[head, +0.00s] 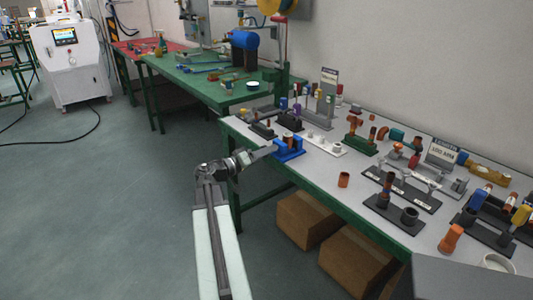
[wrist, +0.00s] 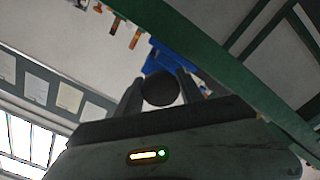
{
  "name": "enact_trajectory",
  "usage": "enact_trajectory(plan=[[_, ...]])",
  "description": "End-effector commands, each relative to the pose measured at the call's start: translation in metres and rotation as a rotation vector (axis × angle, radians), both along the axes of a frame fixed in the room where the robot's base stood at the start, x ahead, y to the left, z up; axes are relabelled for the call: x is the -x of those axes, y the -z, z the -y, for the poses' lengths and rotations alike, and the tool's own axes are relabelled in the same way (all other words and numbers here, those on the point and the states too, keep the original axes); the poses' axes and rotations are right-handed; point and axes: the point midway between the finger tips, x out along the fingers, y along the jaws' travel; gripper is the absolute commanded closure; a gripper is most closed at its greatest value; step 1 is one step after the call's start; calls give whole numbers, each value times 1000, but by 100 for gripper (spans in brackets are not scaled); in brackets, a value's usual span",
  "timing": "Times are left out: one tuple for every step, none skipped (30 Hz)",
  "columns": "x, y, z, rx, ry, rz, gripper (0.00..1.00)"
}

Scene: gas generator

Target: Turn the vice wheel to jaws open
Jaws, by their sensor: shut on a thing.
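My gripper (head: 270,150) reaches the vice from the left. In the wrist view my gripper (wrist: 159,90) has a finger on each side of a dark round vice wheel (wrist: 159,87) and is shut on it. The wheel covers part of the vice there. The vice's jaws are too small to read in the head view.
Several fittings and stands crowd the table (head: 323,172) behind and right of the vice. An orange-brown cup (head: 344,180) stands nearby on the near edge. Cardboard boxes (head: 308,218) sit below.

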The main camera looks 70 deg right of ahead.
Motion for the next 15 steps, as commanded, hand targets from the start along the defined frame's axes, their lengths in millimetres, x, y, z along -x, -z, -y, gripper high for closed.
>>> enact_trajectory(plan=[[0,1,-1,-2,1,1,96],[0,1,-1,-2,1,1,96],[0,1,-1,-2,1,1,96],[0,1,-1,-2,1,1,96],[0,1,-1,-2,1,1,96],[0,1,-1,-1,1,2,47],[0,1,-1,-1,0,2,39],[0,1,-1,-1,0,2,34],[0,0,-1,-1,0,2,34],[0,0,-1,-1,0,2,34],[0,0,-1,-1,0,2,34],[0,0,-1,-1,0,2,34],[0,0,0,0,-1,1,34],[0,0,0,1,0,1,34],[0,0,0,1,0,1,34]])
